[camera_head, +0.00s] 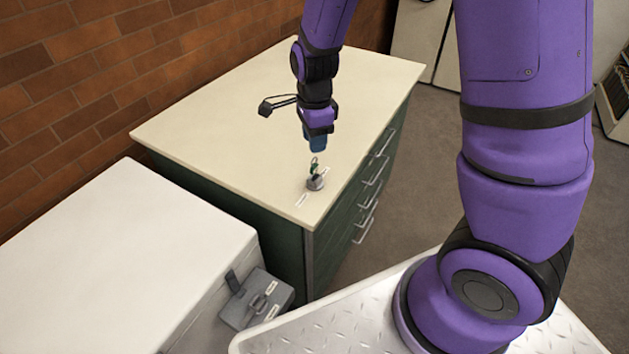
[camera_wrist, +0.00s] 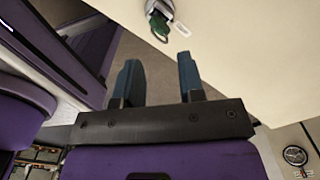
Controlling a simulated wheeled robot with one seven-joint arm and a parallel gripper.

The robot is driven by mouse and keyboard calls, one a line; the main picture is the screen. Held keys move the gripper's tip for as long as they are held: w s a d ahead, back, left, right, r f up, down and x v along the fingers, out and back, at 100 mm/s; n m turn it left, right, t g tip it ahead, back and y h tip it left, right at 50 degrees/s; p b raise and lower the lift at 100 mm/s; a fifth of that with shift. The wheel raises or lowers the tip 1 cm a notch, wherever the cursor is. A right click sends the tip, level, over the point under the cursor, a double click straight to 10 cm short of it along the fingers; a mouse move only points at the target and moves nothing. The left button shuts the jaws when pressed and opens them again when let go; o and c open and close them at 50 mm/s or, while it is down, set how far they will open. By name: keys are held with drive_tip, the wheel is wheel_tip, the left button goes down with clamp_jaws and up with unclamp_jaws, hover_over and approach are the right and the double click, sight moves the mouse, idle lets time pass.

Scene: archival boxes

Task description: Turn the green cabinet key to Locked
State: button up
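The green key (camera_head: 315,168) stands in a round grey lock (camera_head: 315,184) on the cream top of the green cabinet (camera_head: 225,140), near its front right edge. Small white labels lie on either side of the lock; their words are too small to read. My gripper (camera_head: 317,148) points down just above the key. In the wrist view, its two blue fingers (camera_wrist: 158,62) are apart with nothing between them. The key (camera_wrist: 160,27) shows beyond the fingertips, at the top of that view, with part of the lock (camera_wrist: 159,6) cut off by the frame edge.
A white cabinet (camera_head: 120,260) stands at the lower left, with a grey box with a handle (camera_head: 242,308) beside it. A brick wall (camera_head: 90,80) runs behind. Drawer handles (camera_head: 370,195) stick out from the cabinet front. The rest of its top is clear.

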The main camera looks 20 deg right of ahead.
sight(314, 164)
drive_tip(key=n, duration=0.8)
drive_tip(key=shift+f, duration=3.9)
clamp_jaws()
